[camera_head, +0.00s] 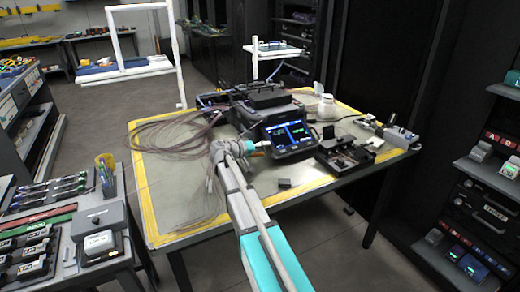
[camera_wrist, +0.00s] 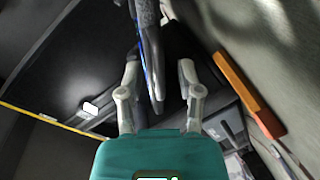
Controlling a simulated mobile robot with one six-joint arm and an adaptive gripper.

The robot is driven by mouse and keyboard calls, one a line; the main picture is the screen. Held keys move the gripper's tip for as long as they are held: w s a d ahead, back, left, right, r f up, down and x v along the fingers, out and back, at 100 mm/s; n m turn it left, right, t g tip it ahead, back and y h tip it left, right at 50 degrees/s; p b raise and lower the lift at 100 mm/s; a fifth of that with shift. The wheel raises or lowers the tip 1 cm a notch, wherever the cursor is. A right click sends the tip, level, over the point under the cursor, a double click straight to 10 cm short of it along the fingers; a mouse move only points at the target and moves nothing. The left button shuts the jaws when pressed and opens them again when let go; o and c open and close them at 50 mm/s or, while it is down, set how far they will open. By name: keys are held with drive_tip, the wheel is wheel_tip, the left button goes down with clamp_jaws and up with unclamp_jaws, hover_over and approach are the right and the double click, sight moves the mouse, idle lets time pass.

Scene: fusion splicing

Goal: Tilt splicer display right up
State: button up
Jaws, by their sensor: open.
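The fusion splicer (camera_head: 265,97) is a dark box on the work table, with its lit display (camera_head: 287,137) tilted out at the front. The display shows blue and green graphics. My gripper (camera_head: 259,145) is at the left edge of the display in the head view. In the wrist view, my gripper (camera_wrist: 158,78) is open, with one finger on each side of the display (camera_wrist: 151,50), which is seen edge-on as a thin dark panel with a blue glow. I cannot tell whether either finger touches it. The display's hinge is hidden.
The yellow-edged table (camera_head: 165,222) has a loose fibre bundle (camera_head: 170,135) at its left. A black tool (camera_head: 345,155) stands close right of the display, and a small dark block (camera_head: 285,183) lies in front. An orange bar (camera_wrist: 248,95) shows in the wrist view.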

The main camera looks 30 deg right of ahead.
clamp_jaws()
drive_tip(key=shift+a, duration=0.1)
